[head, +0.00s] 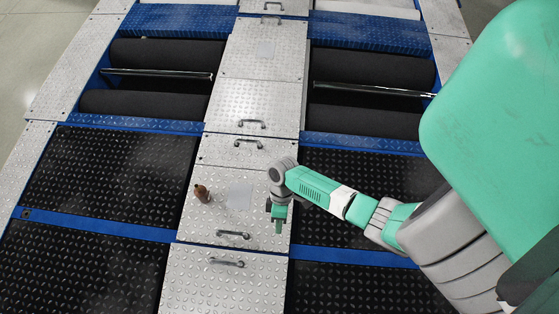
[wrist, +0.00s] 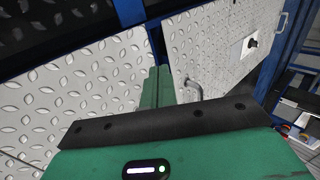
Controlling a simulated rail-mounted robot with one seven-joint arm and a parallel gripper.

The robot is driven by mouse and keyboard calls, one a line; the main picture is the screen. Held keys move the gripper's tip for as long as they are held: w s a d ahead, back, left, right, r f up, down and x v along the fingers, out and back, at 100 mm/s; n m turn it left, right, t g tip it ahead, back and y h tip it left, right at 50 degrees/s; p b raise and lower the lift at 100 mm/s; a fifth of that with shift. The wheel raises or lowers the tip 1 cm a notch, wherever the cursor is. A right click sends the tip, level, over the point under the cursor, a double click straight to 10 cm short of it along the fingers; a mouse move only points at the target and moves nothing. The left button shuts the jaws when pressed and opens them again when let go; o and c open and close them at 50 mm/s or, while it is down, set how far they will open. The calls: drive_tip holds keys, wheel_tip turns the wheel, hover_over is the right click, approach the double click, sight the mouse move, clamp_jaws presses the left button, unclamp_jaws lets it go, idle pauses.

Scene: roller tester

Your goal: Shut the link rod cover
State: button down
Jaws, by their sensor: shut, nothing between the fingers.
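Several silver diamond-plate covers run down the centre strip in the head view; I cannot tell for sure which is the link rod cover. My gripper (head: 279,226) is shut and empty, pointing down over the right edge of the labelled cover.
Black rollers (head: 155,52) lie in open bays to both sides at the back. Black tread plates (head: 95,170) in blue framing (head: 100,228) flank the strip. My arm crosses the right side.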

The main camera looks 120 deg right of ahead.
drive_tip(key=shift+s+d+r, duration=0.55)
drive_tip(key=shift+s+d, duration=0.05)
drive_tip(key=shift+d, duration=0.3)
drive_tip(key=g+h+p, duration=0.4)
drive_tip(key=g+h, duration=0.1)
drive_tip(key=h, duration=0.2)
approach(264, 256)
drive_tip(key=f+b, duration=0.4)
drive_tip(key=b, duration=0.1)
drive_tip(key=s+d+f+b, duration=0.1)
drive_tip(key=f+b, duration=0.1)
drive_tip(key=shift+f+b, duration=0.35)
drive_tip(key=shift+w+f, duration=0.1)
